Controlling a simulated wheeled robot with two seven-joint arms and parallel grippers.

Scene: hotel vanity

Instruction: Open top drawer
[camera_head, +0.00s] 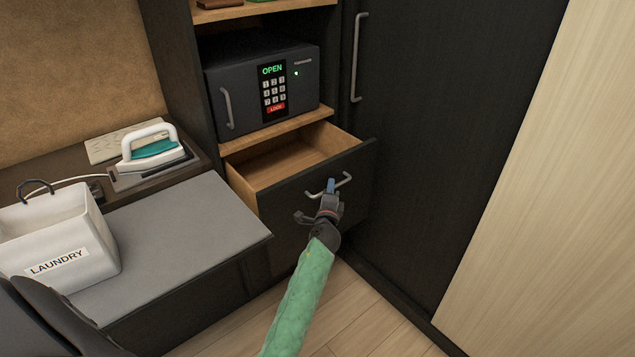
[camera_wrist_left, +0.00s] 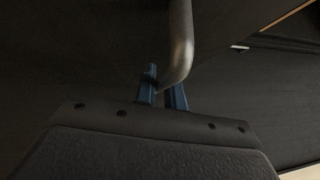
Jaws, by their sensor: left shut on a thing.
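The top drawer (camera_head: 272,187) is partly pulled out below the safe, and the part of its wooden inside that I see is empty. Its dark front carries a grey bar handle (camera_head: 344,180). My left gripper (camera_head: 331,187) is at this handle, with its blue fingertips shut on it. In the left wrist view the handle (camera_wrist_left: 180,40) comes down between the two blue fingers (camera_wrist_left: 162,90). My right gripper is not in view.
A black safe (camera_head: 239,88) reading OPEN sits above the drawer. A tall dark door (camera_head: 430,130) stands close on the right. A grey bench (camera_head: 190,235) with a laundry bag (camera_head: 50,235) and an iron (camera_head: 150,152) are left. Wooden floor (camera_head: 365,325) is clear in front.

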